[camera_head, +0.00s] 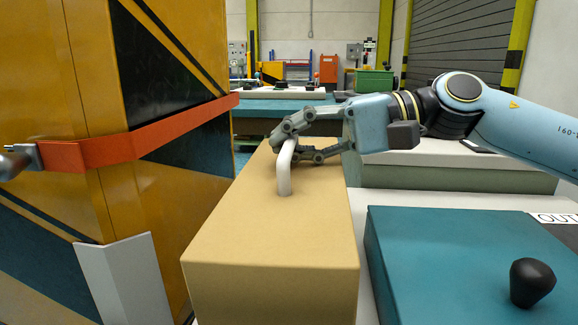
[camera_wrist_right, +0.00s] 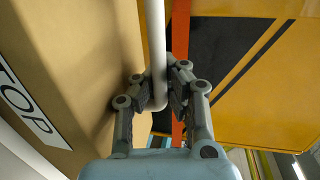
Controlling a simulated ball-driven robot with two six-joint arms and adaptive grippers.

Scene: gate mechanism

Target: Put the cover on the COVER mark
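The cover (camera_head: 270,240) shows as a tan box with a pale bent handle (camera_head: 285,175) on its top. In the right wrist view, the handle (camera_wrist_right: 155,50) runs between the fingers, and the cover (camera_wrist_right: 75,60) fills the left side with a label reading TOP. My right gripper (camera_head: 298,142) comes in from the right, with its fingers closed on the handle. Whether the cover touches the surface under it cannot be told. I see no COVER mark in either view.
A yellow-and-black cabinet (camera_head: 100,75) with an orange band (camera_head: 150,140) stands close left of the cover. A teal block with a black knob (camera_head: 531,282) and a label reading OUT (camera_head: 557,218) lie at right. A pale block (camera_head: 455,165) stands behind, under my right arm.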

